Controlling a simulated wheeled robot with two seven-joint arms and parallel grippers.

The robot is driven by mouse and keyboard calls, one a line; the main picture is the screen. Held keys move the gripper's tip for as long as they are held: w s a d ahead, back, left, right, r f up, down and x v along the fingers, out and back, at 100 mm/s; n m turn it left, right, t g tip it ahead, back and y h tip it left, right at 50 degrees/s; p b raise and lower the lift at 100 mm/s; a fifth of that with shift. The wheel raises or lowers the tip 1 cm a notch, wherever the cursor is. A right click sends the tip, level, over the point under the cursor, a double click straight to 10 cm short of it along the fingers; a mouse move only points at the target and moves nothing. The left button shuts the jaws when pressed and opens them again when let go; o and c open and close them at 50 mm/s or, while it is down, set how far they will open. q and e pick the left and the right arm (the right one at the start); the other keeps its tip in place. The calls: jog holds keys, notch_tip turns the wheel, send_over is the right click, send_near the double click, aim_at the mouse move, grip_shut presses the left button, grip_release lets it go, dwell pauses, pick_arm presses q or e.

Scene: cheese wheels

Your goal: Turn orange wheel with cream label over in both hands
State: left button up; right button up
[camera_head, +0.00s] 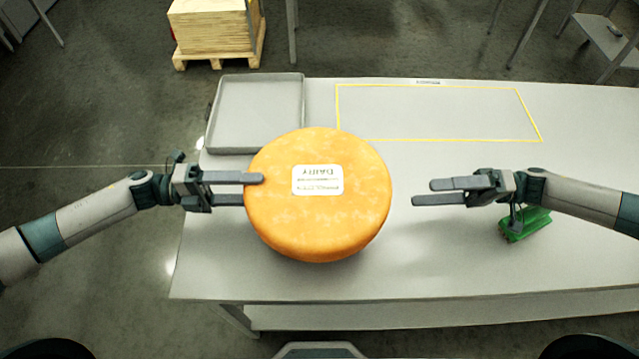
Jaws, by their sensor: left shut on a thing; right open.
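The orange wheel (345,219) is large and round, with a cream label (317,180) on its upper face. The label's print reads upside down in the head view. The wheel is over the front left part of the table, its labelled face up. My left gripper (252,189) is shut on the wheel's left edge, one finger over the top and the lower one partly hidden. My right gripper (423,192) is open and empty, apart from the wheel's right side, its fingers pointing at it. Whether the wheel's underside touches the table is hidden.
A grey tray (256,78) lies at the back left of the table (420,285). A yellow outlined rectangle (440,88) marks a clear area at the back. A green object (524,224) lies under my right wrist. The front right of the table is free.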

jog(key=a+n, duration=0.1)
jog(key=n, duration=0.9)
jog(key=w+a+n, duration=0.1)
jog(key=n, duration=1)
jog(key=a+n+t, duration=0.1)
jog(key=n, duration=1)
jog(key=shift+w+a+f, duration=0.25)
jog(key=shift+a, duration=0.1)
jog(key=shift+a, duration=0.1)
jog(key=shift+a, duration=3.2)
